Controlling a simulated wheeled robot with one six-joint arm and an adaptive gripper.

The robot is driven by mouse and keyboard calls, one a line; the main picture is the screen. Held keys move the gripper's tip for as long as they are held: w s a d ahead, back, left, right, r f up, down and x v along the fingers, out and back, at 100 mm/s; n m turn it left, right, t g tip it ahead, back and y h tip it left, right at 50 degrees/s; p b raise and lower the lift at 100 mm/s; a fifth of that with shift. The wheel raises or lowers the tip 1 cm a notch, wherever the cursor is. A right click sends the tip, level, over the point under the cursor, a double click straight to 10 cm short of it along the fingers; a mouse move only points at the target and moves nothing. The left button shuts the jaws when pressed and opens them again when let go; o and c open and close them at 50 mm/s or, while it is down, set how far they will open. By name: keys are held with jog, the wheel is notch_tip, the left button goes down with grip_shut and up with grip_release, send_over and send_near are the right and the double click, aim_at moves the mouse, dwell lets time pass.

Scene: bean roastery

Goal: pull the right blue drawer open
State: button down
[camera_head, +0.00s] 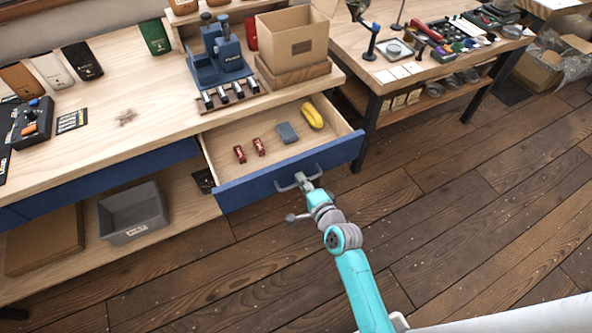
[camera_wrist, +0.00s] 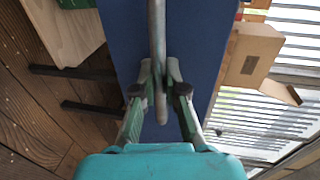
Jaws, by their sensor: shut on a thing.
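The right blue drawer (camera_head: 237,193) is pulled well out from the wooden workbench, and its inside shows in the head view. A grey bar handle (camera_head: 284,187) is on its blue front. Two small red items (camera_head: 249,150), a grey-blue block (camera_head: 287,133) and a yellow object (camera_head: 312,116) lie in the drawer. My gripper (camera_head: 312,180) is at the handle. In the wrist view the fingers (camera_wrist: 160,95) are shut on the handle (camera_wrist: 157,40), one on each side, in front of the blue panel (camera_wrist: 125,40).
A second blue drawer front (camera_head: 150,167) to the left is shut. A grey bin (camera_head: 133,213) stands on the lower shelf. A cardboard box (camera_head: 292,45) and a blue machine (camera_head: 221,60) stand on the benchtop. Another table (camera_head: 375,80) is at the right. The wooden floor (camera_head: 440,210) in front is clear.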

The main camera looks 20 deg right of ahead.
jog(key=shift+f+v, duration=0.2)
jog(key=shift+v, duration=0.8)
jog(key=shift+f+v, duration=0.2)
jog(key=shift+v, duration=0.75)
jog(key=shift+s, duration=0.1)
jog(key=c, duration=1.2)
grip_release()
jog(key=v, duration=1.2)
